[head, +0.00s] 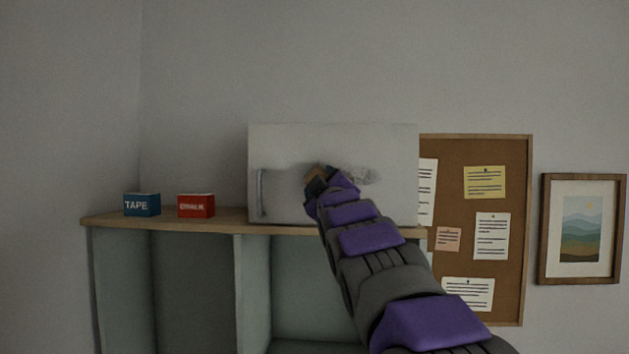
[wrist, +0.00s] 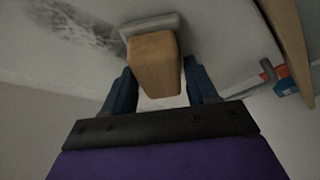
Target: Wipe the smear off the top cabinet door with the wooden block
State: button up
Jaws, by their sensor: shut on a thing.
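The white top cabinet door (head: 285,145) stands above the wooden shelf top, with a vertical handle (head: 261,192) at its left side. A grey smear (head: 360,175) lies on the door just right of my gripper (head: 320,186). In the wrist view the smear (wrist: 75,32) shows at the upper left. My gripper is shut on the wooden block (wrist: 154,65), which has a grey pad (wrist: 150,25) at its far end. The pad is at the door or very close to it; contact is hard to tell. The pad is beside the smear's main patch.
A blue TAPE box (head: 141,204) and a red box (head: 196,206) stand on the wooden shelf top (head: 225,215) left of the door. A cork board (head: 455,275) with notes and a framed picture (head: 583,190) hang at the right.

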jog(key=shift+d+r+p, duration=0.2)
jog(key=shift+d+p, duration=0.5)
jog(key=shift+d, duration=0.15)
jog(key=shift+d+f, duration=0.2)
jog(key=shift+d, duration=0.25)
jog(key=shift+d+r+p, duration=0.15)
jog(key=shift+d+p, duration=0.25)
jog(key=shift+p, duration=0.5)
jog(key=d+p, duration=0.4)
jog(key=d, duration=0.1)
jog(key=shift+s+p, duration=0.15)
jog(key=shift+p, duration=0.2)
jog(key=shift+d+p, duration=0.3)
jog(key=shift+d, duration=0.15)
jog(key=shift+d+p, duration=1)
jog(key=shift+d, duration=0.2)
jog(key=shift+d+p, duration=0.3)
jog(key=shift+d, duration=0.3)
